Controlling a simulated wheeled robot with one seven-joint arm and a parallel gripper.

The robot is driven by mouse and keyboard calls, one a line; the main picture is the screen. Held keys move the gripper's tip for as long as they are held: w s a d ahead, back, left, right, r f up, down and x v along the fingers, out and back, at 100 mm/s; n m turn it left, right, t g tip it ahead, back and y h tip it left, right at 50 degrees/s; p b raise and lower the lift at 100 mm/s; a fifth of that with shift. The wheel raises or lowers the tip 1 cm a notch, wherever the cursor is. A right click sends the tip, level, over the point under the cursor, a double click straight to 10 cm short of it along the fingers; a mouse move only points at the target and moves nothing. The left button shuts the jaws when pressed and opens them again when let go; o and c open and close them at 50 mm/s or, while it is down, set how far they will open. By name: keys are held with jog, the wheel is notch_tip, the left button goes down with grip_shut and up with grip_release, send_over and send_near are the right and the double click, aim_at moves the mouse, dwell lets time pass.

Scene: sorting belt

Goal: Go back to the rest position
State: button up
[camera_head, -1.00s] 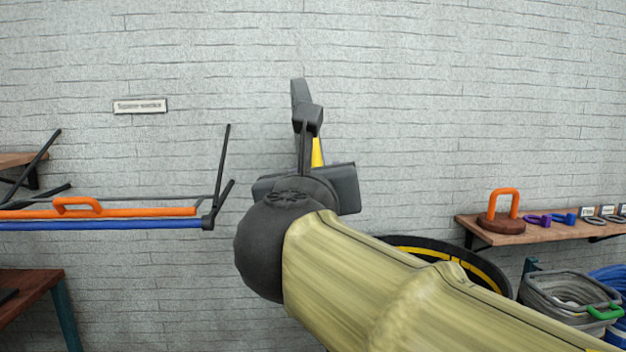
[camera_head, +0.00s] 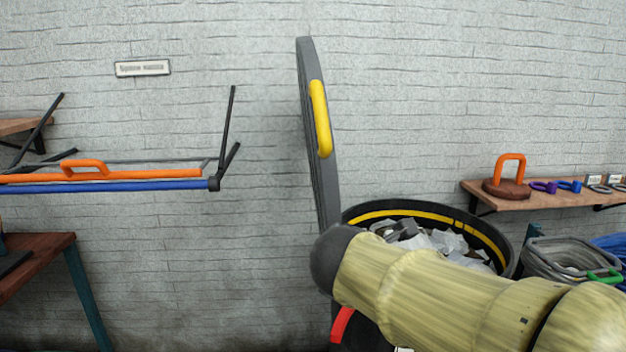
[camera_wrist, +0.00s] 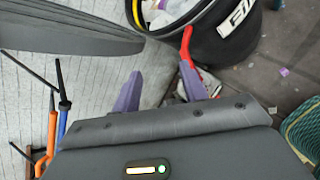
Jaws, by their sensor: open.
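My gripper (camera_wrist: 161,78) shows in the wrist view with its two purple fingers apart and nothing between them. In the head view my gripper is hidden; only my yellowish arm and a dark joint show at the lower right. A round black bin (camera_head: 510,262) with a yellow band stands behind my arm, with grey and white scraps in it. Its dark grey lid (camera_head: 312,150) with a yellow handle (camera_head: 320,118) stands upright at the bin's left side. In the wrist view the bin (camera_wrist: 235,45) lies beyond my fingers, and the lid (camera_wrist: 70,30) is at upper left.
A red lever (camera_wrist: 187,45) is at the bin's side. A rack with orange and blue bars (camera_head: 120,185) and a wooden table (camera_head: 35,262) are at left. At right are a wooden shelf (camera_head: 470,187) with an orange-handled object (camera_head: 508,180) and a grey basket (camera_head: 560,262).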

jog(key=s+d+f+m+g+y, duration=0.1)
jog(key=s+d+f+m+g, duration=0.25)
jog(key=f+m, duration=0.5)
jog(key=s+d+f+m+g+y, duration=0.15)
jog(key=s+f+m, duration=0.25)
jog(key=f+m, duration=0.45)
jog(key=s+d+f+m+g, duration=0.3)
jog(key=s+f+m, duration=0.1)
jog(key=f+m, duration=0.45)
notch_tip(320, 180, up, 17)
jog(key=p, duration=1.7)
jog(key=shift+s, duration=0.2)
jog(key=shift+c, duration=0.6)
jog(key=shift+w+d, duration=0.1)
